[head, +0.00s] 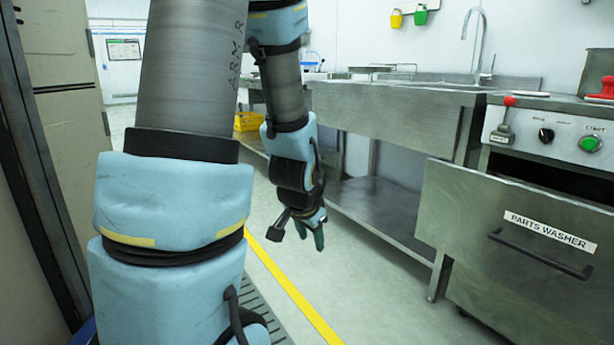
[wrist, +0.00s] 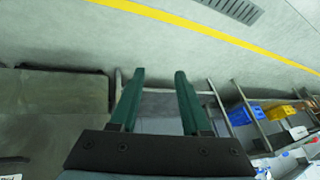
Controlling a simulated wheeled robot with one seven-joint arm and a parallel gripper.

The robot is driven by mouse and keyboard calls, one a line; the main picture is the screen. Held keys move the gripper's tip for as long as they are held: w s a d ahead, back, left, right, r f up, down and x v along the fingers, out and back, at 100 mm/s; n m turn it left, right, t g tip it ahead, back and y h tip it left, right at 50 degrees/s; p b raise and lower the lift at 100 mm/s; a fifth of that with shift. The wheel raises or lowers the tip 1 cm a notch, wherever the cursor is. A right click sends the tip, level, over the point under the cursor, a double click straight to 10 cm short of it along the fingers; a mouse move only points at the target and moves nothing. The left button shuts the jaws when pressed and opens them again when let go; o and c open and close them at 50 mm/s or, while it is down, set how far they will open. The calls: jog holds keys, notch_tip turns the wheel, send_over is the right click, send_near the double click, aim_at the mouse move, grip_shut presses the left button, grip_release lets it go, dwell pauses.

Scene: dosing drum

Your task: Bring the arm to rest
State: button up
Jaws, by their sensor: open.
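My arm hangs down in the middle of the head view, in front of the steel counter. My gripper (head: 312,231) is at its lower end, pointing down over the floor and left of the parts washer. In the wrist view my gripper (wrist: 159,74) shows two green fingers, apart, with nothing between them but floor and part of a metal frame. The gripper is open and empty, and touches nothing that I can see.
The parts washer (head: 470,215) stands at the right, its front panel tilted outward. A steel sink counter (head: 400,112) with a lower shelf (head: 375,205) runs behind my arm. A yellow crate (head: 248,121) is farther back. A yellow line (head: 290,287) crosses open floor.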

jog(key=s+a+r+n+g+y, duration=0.15)
jog(key=s+a+n+g, duration=0.25)
jog(key=s+a+n, duration=0.45)
notch_tip(320, 180, up, 31)
jog(key=d+m+p, duration=0.1)
jog(key=p, duration=3)
jog(key=shift+r, duration=0.2)
